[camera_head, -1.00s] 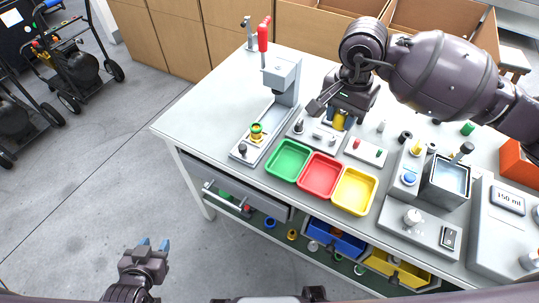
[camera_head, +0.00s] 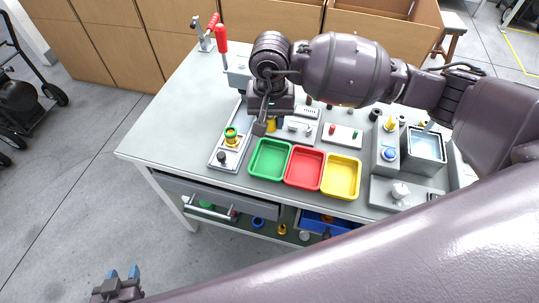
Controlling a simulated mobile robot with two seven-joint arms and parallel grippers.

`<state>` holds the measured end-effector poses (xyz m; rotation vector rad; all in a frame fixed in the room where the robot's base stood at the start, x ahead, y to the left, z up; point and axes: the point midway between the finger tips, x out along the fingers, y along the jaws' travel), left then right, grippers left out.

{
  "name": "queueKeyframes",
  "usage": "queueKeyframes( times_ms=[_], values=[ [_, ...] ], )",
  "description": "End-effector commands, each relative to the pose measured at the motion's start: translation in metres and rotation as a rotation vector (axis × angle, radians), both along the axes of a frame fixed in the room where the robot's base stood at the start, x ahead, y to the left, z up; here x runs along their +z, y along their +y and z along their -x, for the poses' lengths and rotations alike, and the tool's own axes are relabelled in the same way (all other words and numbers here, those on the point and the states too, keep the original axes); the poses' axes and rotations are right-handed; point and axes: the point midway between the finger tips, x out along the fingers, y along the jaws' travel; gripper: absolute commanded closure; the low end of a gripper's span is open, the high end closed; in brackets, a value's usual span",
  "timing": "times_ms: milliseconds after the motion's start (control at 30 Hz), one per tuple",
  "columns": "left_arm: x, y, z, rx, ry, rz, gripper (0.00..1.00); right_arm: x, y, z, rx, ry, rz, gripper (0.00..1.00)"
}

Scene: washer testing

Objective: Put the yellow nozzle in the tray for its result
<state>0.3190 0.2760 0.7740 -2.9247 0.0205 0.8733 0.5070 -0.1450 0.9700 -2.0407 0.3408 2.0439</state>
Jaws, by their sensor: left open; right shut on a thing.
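The yellow nozzle (camera_head: 271,125) shows only partly, under my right gripper (camera_head: 268,121), which is shut on it near the left end of a small grey block. The arm hides most of the fingers. Three trays stand side by side in front: green (camera_head: 268,159), red (camera_head: 304,168) and yellow (camera_head: 341,177), and all look empty. My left gripper (camera_head: 124,277) is open and empty, low at the left over the floor, away from the table.
A grey station with a blue button (camera_head: 389,154) and a water container (camera_head: 425,146) stand right. The table's left corner (camera_head: 150,150) is clear.

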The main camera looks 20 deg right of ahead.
Motion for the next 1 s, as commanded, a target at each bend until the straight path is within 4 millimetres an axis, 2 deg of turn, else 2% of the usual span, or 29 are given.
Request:
queueKeyframes(
  times_ms=[33, 200, 400, 733, 1000],
  values=[
    [0.0, 0.0, 0.0, 0.0, 0.001, 0.0, 0.57, -0.013, 0.0, 0.001, -0.003, 0.004, 0.0, 0.95],
    [-0.001, 0.0, 0.0, 0.001, 0.003, -0.001, 0.57, -0.05, 0.0, 0.001, -0.003, 0.005, -0.001, 0.95],
    [-0.003, 0.001, 0.001, 0.001, 0.004, -0.001, 0.57, -0.087, 0.0, 0.001, -0.003, 0.003, 0.0, 0.95],
    [-0.004, 0.001, 0.001, 0.001, 0.005, -0.002, 0.57, -0.11, 0.0, 0.001, -0.003, 0.002, 0.0, 0.95],
    [-0.007, 0.001, 0.001, 0.0, 0.007, -0.002, 0.57, -0.144, 0.0, 0.001, -0.002, 0.002, 0.0, 0.95]
  ],
)
